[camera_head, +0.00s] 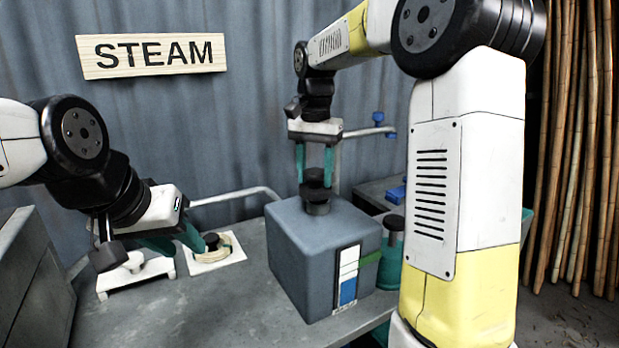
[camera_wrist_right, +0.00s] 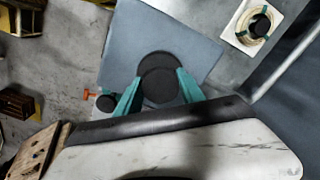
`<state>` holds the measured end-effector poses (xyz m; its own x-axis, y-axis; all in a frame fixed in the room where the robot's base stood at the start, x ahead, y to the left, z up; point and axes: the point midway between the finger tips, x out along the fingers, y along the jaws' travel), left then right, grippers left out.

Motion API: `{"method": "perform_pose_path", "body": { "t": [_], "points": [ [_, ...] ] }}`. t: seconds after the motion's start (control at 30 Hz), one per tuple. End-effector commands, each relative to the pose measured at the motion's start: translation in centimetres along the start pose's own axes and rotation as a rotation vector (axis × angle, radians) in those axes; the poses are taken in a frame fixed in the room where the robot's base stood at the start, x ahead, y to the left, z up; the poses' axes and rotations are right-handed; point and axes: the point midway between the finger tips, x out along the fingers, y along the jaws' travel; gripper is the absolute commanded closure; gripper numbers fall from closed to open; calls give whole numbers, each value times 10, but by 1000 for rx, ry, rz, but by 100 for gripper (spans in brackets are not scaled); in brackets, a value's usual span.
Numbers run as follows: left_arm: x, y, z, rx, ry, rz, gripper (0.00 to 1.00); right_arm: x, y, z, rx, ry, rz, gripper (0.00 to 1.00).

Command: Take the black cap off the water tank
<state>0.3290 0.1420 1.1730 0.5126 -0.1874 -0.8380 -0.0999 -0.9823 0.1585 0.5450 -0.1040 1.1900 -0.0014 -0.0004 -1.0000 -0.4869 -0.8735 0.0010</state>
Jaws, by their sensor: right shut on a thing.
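The water tank (camera_head: 300,262) is a grey-blue box on the bench, with a level strip (camera_head: 347,278) on its front. In the right wrist view its top (camera_wrist_right: 125,50) lies below my gripper. My right gripper (camera_head: 314,177) is upright over the tank, its teal fingers shut on the black cap (camera_wrist_right: 160,88). A second dark round part (camera_head: 317,207), seemingly the tank's neck, shows under the cap. In the wrist view the two discs overlap, slightly offset; I cannot tell if they touch. My left gripper (camera_head: 182,245) is left of the tank, fingers apart and empty.
A white plate with a pale coil and black knob (camera_head: 212,245) lies beside my left gripper. A white bracket (camera_head: 135,275) stands below it. A green container with a black lid (camera_head: 392,250) is right of the tank. Pipes (camera_head: 240,193) run behind.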

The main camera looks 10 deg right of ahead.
Motion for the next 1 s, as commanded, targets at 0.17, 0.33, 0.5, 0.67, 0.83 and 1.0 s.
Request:
{"method": "perform_pose_path", "body": {
  "t": [0.17,0.33,0.5,0.67,0.83,1.0],
  "points": [
    [0,0,0,0,0,0,64,-5,3,43,-4,3,-2,95],
    [0,0,0,0,0,0,64,-8,6,82,-3,3,-2,95],
    [0,0,0,0,0,0,64,-11,8,112,-3,3,-1,95],
    [0,0,0,0,0,0,64,-12,9,128,-1,1,-2,95],
    [0,0,0,0,0,0,64,-12,10,135,0,1,-1,95],
    [0,0,0,0,0,0,64,-12,10,135,-1,1,-1,95]
  ]
}}
